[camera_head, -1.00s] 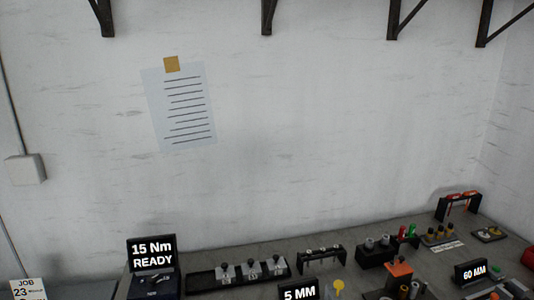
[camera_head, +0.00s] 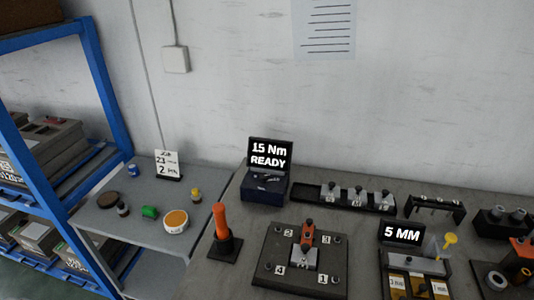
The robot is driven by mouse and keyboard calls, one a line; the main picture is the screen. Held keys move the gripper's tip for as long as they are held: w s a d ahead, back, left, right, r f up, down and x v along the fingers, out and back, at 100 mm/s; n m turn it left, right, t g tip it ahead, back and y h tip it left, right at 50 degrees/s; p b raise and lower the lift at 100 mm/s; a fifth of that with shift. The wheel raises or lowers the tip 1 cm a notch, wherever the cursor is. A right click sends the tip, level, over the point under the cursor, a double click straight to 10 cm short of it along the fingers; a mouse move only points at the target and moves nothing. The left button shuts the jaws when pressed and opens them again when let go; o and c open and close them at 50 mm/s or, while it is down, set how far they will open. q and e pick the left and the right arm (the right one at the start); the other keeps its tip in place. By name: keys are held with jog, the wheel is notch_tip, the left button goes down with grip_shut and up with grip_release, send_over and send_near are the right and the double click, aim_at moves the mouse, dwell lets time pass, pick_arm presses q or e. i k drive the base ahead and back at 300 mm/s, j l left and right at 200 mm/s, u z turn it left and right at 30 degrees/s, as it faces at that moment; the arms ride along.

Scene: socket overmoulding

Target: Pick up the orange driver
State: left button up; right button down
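An orange driver (camera_head: 221,222) stands upright in a black stand (camera_head: 225,248) near the left edge of the grey bench. Just right of it is a dark plate (camera_head: 301,262) with numbered corners, carrying a grey block with an orange and dark part (camera_head: 307,233) on top. Whether that part belongs to a tool I cannot tell. Neither of my grippers shows in the head view.
A torque box (camera_head: 264,187) reading "15 Nm READY" stands behind the driver. A "5 MM" sign (camera_head: 401,232) and trays are to the right. A lower side table (camera_head: 140,185) holds small items. Blue shelving (camera_head: 105,85) stands at far left. Bench space between driver and box is clear.

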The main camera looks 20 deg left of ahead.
aim_at(219, 209)
jog(key=u, duration=1.15)
